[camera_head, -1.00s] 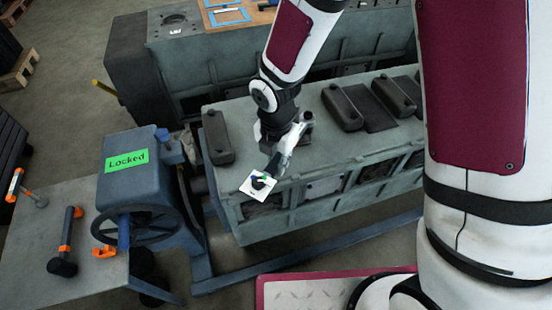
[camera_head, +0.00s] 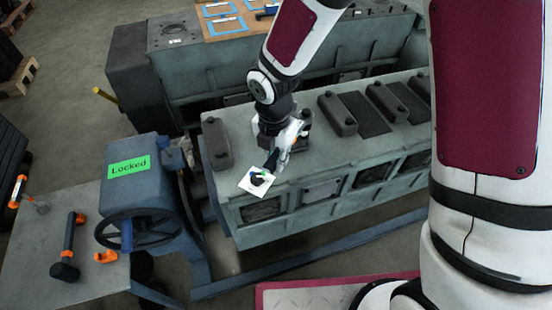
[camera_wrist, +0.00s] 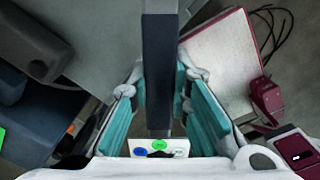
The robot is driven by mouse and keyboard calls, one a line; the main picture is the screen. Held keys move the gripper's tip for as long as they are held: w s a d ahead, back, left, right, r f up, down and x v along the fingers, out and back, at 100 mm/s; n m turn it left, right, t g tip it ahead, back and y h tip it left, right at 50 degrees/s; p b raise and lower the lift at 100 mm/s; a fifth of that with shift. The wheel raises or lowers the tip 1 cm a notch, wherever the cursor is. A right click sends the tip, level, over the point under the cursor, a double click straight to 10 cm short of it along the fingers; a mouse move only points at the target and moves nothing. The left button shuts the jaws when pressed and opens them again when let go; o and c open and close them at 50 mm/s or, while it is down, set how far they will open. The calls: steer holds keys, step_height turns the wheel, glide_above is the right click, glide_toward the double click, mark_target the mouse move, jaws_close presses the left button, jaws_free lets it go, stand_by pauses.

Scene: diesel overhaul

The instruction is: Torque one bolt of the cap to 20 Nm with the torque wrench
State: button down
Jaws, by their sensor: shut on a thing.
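My gripper (camera_head: 272,162) is over the near left part of the grey-green engine block (camera_head: 235,200). In the wrist view its teal pads (camera_wrist: 162,85) stand on either side of a long dark bar (camera_wrist: 160,50), which it holds; this looks like the torque wrench. A white plate with blue and green round marks (camera_wrist: 160,147) shows at the near end of the bar. The head view shows this plate (camera_head: 249,186) below my gripper, with a dark knob on it. The cap and its bolts cannot be made out; the arm covers that part of the block top.
A dark cover (camera_head: 217,146) stands left of my gripper on the block, and several more stand to the right. A blue stand with a green "Locked" label (camera_head: 129,167) and a handwheel is at left. A table (camera_head: 35,225) holds a black-and-orange hammer (camera_head: 68,250).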

steer(key=shift+r+p, duration=1.25)
steer(key=shift+r, duration=1.8)
steer(key=s+d+p, duration=0.2)
steer(key=s+p, duration=0.1)
steer(key=s, duration=0.3)
steer(key=shift+s, duration=0.3)
